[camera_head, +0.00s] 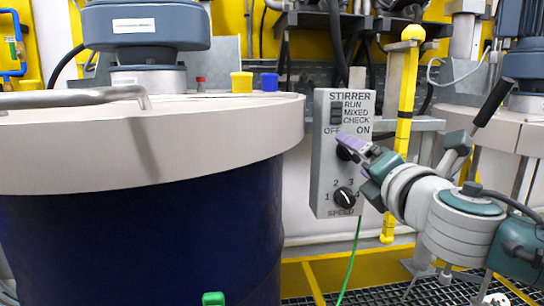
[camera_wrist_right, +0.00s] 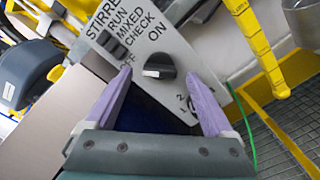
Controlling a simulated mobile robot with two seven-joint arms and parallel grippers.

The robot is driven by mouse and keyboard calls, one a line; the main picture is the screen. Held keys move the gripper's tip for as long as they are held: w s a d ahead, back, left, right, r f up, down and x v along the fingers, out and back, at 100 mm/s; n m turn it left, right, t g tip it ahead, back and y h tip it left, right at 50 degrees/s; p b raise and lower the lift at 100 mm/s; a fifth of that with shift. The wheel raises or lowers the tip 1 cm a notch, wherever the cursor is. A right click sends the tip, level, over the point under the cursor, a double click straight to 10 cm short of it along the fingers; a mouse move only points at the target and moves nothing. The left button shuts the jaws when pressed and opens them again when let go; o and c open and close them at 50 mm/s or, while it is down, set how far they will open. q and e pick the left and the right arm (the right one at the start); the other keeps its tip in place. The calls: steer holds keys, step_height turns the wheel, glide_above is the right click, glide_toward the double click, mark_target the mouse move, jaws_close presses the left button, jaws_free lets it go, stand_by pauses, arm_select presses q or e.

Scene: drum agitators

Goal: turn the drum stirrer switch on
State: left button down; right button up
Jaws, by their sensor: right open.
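The grey stirrer panel (camera_head: 328,179) hangs right of the large drum, marked OFF at left and ON at right. Its upper black OFF/ON knob (camera_head: 346,151) is partly hidden by my right gripper (camera_head: 360,150). In the right wrist view this knob (camera_wrist_right: 159,66) lies ahead, between the two purple fingertips. The fingers of my right gripper (camera_wrist_right: 165,92) are spread and empty. I cannot tell whether a fingertip touches the panel. The knob has a pale line on it; I cannot tell which label it points to. My left gripper is not in clear view.
A lower black speed knob (camera_head: 344,197) is on the same panel. The wide drum (camera_head: 140,235) with its pale lid fills the left side. A yellow post (camera_head: 405,110) stands just behind my right wrist. A green cable (camera_head: 350,262) hangs below the panel.

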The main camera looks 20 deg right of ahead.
steer(key=shift+w, duration=0.4)
steer(key=shift+c, duration=0.3)
steer(key=c, duration=1.3)
